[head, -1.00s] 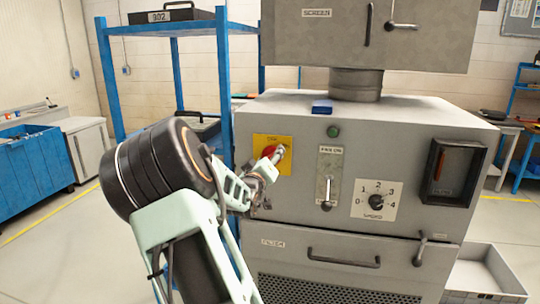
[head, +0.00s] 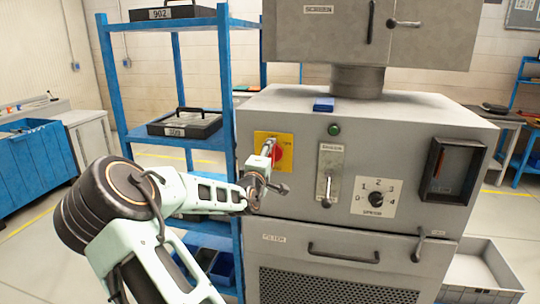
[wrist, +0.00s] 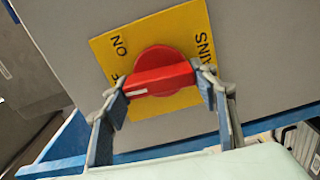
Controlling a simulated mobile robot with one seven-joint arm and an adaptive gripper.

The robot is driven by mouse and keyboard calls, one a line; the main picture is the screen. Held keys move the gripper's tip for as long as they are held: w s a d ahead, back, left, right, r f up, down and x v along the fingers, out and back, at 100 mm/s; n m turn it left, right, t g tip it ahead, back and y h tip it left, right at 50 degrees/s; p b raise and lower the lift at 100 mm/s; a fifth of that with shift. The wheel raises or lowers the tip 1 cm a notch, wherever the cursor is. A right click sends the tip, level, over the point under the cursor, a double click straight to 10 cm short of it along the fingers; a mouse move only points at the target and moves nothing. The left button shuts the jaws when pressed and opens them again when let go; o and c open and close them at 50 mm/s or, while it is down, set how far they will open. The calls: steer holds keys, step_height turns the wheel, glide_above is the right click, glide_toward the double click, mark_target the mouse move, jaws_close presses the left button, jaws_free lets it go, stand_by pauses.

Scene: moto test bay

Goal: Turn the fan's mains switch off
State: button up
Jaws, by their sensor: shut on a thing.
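The mains switch is a red rotary knob (wrist: 160,80) on a yellow plate (wrist: 180,30) in the wrist view. "ON" shows above it; a label partly hidden by the left finger shows an "F". A white mark on the knob's bar sits at its left end, beside that label. My gripper (wrist: 163,88) has one finger at each end of the bar and is shut on it. In the head view, the red knob (head: 277,154) is on the cabinet's upper left, partly covered by my gripper (head: 268,152).
The grey fan cabinet (head: 300,110) also carries a lever (head: 327,190), a speed dial (head: 376,198), a green button (head: 334,130) and a framed recess (head: 452,172). A blue shelf rack (head: 226,80) stands close on the left, behind my arm. Open floor lies farther left.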

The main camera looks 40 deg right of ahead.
steer(key=shift+n, duration=0.4)
steer(key=o, duration=1.2)
steer(key=shift+c, duration=0.2)
steer(key=v, duration=1.2)
